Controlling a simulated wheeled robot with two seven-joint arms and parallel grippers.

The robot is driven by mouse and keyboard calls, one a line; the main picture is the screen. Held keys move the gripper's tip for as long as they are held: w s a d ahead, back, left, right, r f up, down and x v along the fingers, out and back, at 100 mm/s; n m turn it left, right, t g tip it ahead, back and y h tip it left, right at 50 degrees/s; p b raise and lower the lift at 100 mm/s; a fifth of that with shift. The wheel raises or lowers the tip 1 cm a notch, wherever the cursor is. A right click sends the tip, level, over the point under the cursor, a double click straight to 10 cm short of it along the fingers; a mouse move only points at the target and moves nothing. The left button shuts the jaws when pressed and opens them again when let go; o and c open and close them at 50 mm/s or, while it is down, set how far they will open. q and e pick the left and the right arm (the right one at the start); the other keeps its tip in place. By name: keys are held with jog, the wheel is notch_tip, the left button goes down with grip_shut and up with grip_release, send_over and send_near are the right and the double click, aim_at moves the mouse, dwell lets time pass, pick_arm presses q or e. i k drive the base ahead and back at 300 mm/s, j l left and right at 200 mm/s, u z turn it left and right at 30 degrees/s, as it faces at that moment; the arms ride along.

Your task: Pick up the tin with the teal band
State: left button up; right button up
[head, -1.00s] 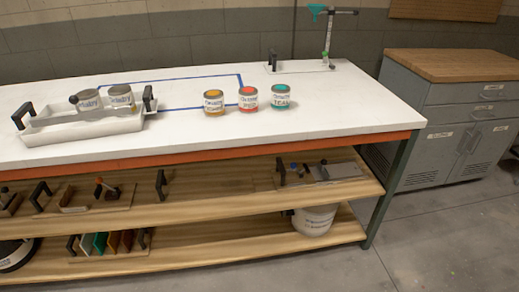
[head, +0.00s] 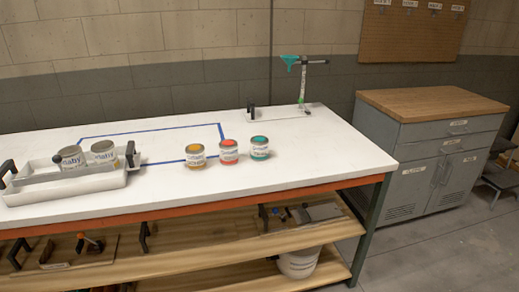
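The tin with the teal band (head: 260,148) stands upright on the white tabletop (head: 330,148), at the right end of a short row. A tin with a red-orange lid (head: 228,152) stands just to its left. A tin with a yellow-orange lid (head: 195,156) stands left of that one. The tins look close together but apart. Neither of my grippers shows in the head view.
A white tray (head: 110,186) with black handles holds two grey tins at the left. A stand with a teal funnel (head: 303,82) is at the back. Blue tape (head: 150,124) marks the tabletop. A grey cabinet (head: 440,150) stands right, beyond a floor gap.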

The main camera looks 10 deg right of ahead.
aim_at(258, 144)
jog(key=i+l, duration=0.15)
jog(key=l, duration=0.25)
jog(key=i+l, duration=0.1)
jog(key=l, duration=0.35)
jog(key=i+l, duration=0.15)
jog(key=l, duration=0.25)
jog(key=i+l, duration=0.15)
jog(key=l, duration=0.25)
jog(key=i+l+u, duration=0.1)
jog(key=l, duration=0.35)
jog(key=i+l, duration=0.15)
jog(key=l, duration=0.25)
jog(key=i+l, duration=0.1)
jog(key=l, duration=0.35)
jog(key=i+l, duration=0.15)
jog(key=l, duration=0.25)
